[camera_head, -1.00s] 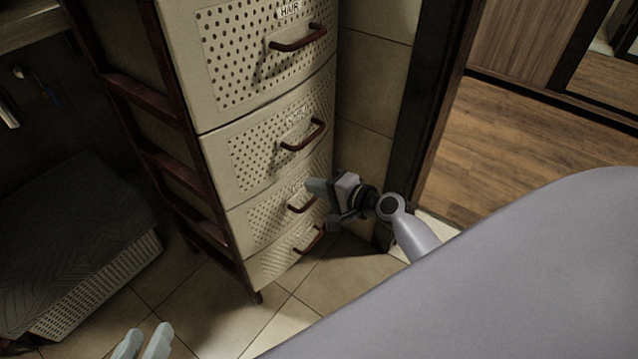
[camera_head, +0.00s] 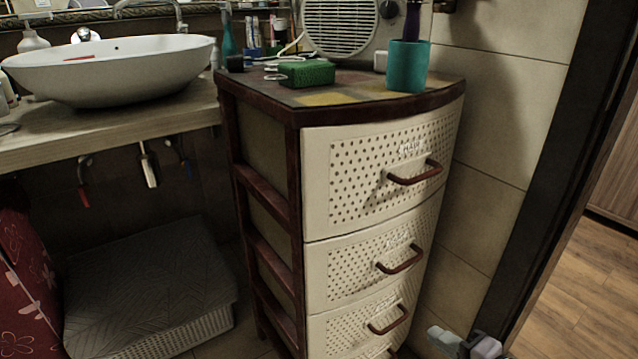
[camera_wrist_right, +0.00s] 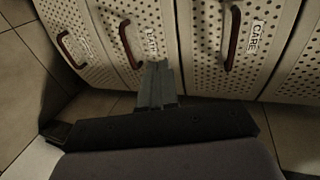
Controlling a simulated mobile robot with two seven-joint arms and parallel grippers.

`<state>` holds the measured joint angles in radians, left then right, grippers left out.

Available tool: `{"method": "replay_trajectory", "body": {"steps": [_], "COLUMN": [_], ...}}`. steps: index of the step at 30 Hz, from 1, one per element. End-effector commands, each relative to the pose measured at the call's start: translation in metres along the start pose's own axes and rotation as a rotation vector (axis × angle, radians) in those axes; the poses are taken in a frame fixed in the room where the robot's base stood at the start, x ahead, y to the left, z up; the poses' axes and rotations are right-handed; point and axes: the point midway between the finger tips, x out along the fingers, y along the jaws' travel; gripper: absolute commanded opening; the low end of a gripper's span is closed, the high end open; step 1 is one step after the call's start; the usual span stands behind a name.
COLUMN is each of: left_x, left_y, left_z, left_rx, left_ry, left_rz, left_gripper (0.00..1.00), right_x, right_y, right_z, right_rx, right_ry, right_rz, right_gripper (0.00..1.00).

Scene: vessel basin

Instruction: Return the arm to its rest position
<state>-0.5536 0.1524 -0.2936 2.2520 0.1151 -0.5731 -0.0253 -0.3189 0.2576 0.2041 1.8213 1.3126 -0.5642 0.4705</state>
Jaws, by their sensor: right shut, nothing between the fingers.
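Most of the right arm is outside the head view. My left gripper is not in view.
The perforated cabinet has brown handles (camera_head: 415,174), and its drawers look shut. A white basin (camera_head: 112,68) is at left, above a lidded basket (camera_head: 150,285). A doorway opens at right.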

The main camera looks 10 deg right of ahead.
Motion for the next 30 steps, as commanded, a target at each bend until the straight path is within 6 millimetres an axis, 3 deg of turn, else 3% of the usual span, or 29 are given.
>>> {"method": "replay_trajectory", "body": {"steps": [5, 12, 21, 23, 25, 30], "left_x": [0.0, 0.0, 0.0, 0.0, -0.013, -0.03], "left_y": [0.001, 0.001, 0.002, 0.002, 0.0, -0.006], "left_z": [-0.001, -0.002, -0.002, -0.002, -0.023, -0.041], "left_rx": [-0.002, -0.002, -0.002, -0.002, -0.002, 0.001], "left_ry": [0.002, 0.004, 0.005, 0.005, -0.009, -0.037], "left_rz": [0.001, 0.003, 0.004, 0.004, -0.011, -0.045], "left_gripper": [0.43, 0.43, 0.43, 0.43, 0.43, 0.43], "right_x": [0.002, -0.002, -0.024, -0.03, -0.039, -0.053], "right_y": [0.006, 0.011, -0.017, -0.027, -0.048, -0.067], "right_z": [0.031, 0.112, 0.192, 0.204, 0.198, 0.188], "right_rx": [-0.166, -0.68, -1.319, -1.438, -1.448, -1.448], "right_ry": [-0.038, -0.129, -0.155, -0.142, -0.139, -0.138], "right_rz": [0.043, 0.11, 0.088, 0.078, 0.104, 0.153], "right_gripper": [0.0, 0.0, 0.0, 0.0, 0.0, 0.0]}}
